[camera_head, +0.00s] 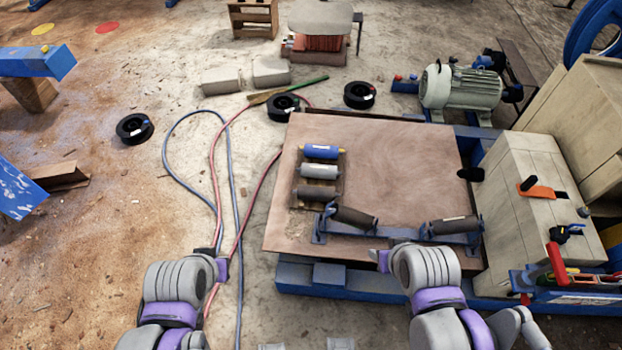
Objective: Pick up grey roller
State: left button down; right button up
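A light grey roller (319,171) lies in a small wooden tray (295,204) on the brown table board (400,150). A blue roller (321,152) lies behind it and a darker grey-brown roller (316,192) in front of it. My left gripper (221,262) is left of the board, over the floor, apart from the rollers. My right gripper (380,260) is over the board's front edge, to the right of and nearer than the grey roller, apart from it. The fingers of both are small and largely hidden by the wrists, so their opening is unclear.
A blue bracket frame (385,231) with two dark rollers stands along the board's front. A wooden cabinet (528,200) with tools is at the right, and an electric motor (460,88) behind. Hoses (214,160) lie on the floor at left. The board's middle is clear.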

aim_at(309, 170)
jog(key=k+j+z, duration=0.1)
jog(key=j, duration=0.45)
jog(key=k+j, duration=0.1)
jog(key=j, duration=0.4)
jog(key=i+j+z, duration=0.1)
jog(key=j, duration=0.25)
jog(key=i+j, duration=0.15)
jog(key=j, duration=0.2)
jog(key=i+j+z, duration=0.15)
jog(key=j, duration=0.25)
jog(key=i+j+z, duration=0.1)
jog(key=i+j, duration=0.3)
jog(key=j, duration=0.25)
jog(key=i+j+z, duration=0.25)
jog(key=i+z, duration=0.15)
jog(key=i, duration=1)
